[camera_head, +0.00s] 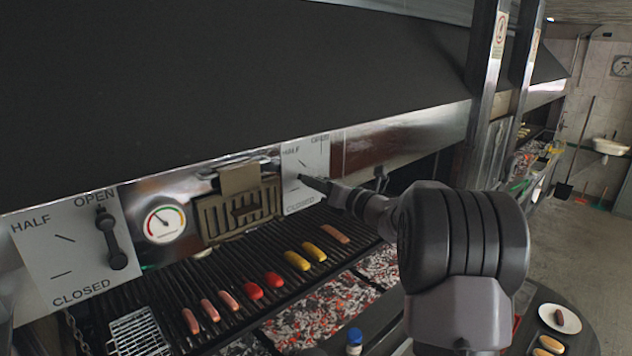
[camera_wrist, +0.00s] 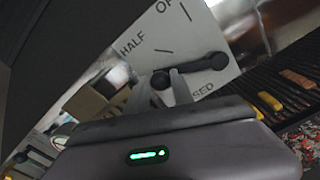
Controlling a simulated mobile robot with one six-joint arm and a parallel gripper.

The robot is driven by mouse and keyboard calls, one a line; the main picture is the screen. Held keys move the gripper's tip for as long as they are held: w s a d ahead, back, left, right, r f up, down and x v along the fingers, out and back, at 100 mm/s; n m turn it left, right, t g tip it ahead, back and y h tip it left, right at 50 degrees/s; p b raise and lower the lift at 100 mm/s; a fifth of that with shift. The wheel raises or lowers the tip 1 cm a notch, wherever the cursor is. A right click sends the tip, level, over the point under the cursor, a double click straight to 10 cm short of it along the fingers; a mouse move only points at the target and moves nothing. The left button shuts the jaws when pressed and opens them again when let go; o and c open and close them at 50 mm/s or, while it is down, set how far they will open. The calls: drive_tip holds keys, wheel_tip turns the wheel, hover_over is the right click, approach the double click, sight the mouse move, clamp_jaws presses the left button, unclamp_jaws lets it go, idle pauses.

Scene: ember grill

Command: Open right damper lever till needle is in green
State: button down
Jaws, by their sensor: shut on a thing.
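The right damper plate (camera_head: 300,200) is white with HALF and CLOSED marks. In the wrist view its black lever (camera_wrist: 205,62) points from its pivot at the right to the left, below the HALF mark and towards CLOSED. My gripper (camera_head: 318,184) is at this lever; its fingers (camera_wrist: 178,84) are shut on the lever's free end. In the head view my gripper hides most of the lever. The round gauge (camera_head: 164,224) has a white face and a coloured rim; its needle points to the upper left. The exact colour at its tip is too small to tell.
The left damper plate (camera_head: 50,250) has its lever (camera_head: 110,238) up at OPEN. A brass-coloured bracket (camera_head: 238,208) hangs between gauge and right plate. Sausages and peppers lie on the grill grate (camera_head: 270,250) below, over embers. The dark hood (camera_head: 230,90) overhangs the plates.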

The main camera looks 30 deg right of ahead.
drive_tip(key=c, duration=1.1)
unclamp_jaws()
drive_tip(key=b+v, duration=0.4)
drive_tip(key=v, duration=1.3)
drive_tip(key=shift+s, duration=0.3)
drive_tip(key=shift+a+f+b, duration=0.1)
drive_tip(key=shift+b, duration=0.2)
